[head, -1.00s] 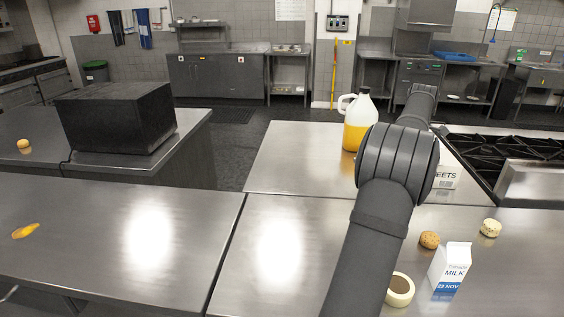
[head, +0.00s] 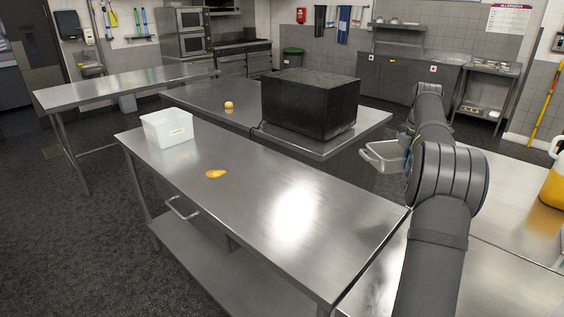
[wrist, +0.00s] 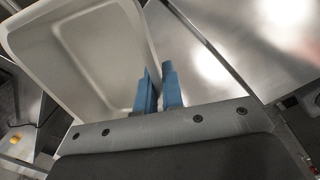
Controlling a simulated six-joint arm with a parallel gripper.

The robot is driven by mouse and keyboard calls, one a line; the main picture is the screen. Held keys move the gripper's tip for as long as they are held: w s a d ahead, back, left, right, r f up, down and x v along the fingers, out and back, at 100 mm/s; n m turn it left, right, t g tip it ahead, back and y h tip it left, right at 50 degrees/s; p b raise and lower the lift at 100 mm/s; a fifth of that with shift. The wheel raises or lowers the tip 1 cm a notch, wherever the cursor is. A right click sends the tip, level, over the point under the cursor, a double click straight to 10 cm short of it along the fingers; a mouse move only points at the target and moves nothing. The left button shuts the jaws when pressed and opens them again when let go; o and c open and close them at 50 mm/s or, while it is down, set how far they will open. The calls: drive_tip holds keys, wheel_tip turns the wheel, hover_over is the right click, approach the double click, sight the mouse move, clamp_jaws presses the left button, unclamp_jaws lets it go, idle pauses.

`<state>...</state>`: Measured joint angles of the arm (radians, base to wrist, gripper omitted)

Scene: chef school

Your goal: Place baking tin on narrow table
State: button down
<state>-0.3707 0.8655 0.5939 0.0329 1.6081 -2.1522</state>
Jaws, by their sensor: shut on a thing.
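The baking tin (head: 384,163) is a pale grey rectangular pan with a rim. It hangs in the air left of my arm in the head view, beyond the right end of the front steel counter. My gripper (wrist: 160,86) has blue fingers, shut on the tin's side wall. The tin (wrist: 95,50) fills the upper left of the wrist view, its inside empty. In the head view the gripper is mostly hidden by my arm. A long narrow steel table (head: 125,88) stands at the back left, its visible top bare.
The front counter (head: 255,190) holds a white tub (head: 167,128) and an orange-yellow item (head: 216,174). Behind it, a counter carries a large black box (head: 311,103) and a small round bun (head: 228,106). A jug of yellow liquid (head: 553,182) stands at the right edge.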

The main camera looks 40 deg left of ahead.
drive_tip(key=s+a+n, duration=0.1)
drive_tip(key=s+a, duration=0.5)
drive_tip(key=a, duration=0.5)
drive_tip(key=s+a+n, duration=0.2)
drive_tip(key=s+a, duration=0.4)
drive_tip(key=a, duration=0.6)
drive_tip(key=s+a+f, duration=0.1)
drive_tip(key=a+f, duration=0.2)
drive_tip(key=f, duration=0.1)
drive_tip(key=s+a+f, duration=0.1)
drive_tip(key=a+f, duration=0.3)
drive_tip(key=s+a+f, duration=0.1)
drive_tip(key=a+f, duration=0.2)
drive_tip(key=f, duration=0.1)
drive_tip(key=shift+s+a, duration=0.25)
drive_tip(key=shift+s, duration=0.15)
drive_tip(key=shift+f, duration=2)
drive_tip(key=shift+f, duration=0.2)
drive_tip(key=c, duration=1.6)
unclamp_jaws()
drive_tip(key=shift+o, duration=0.2)
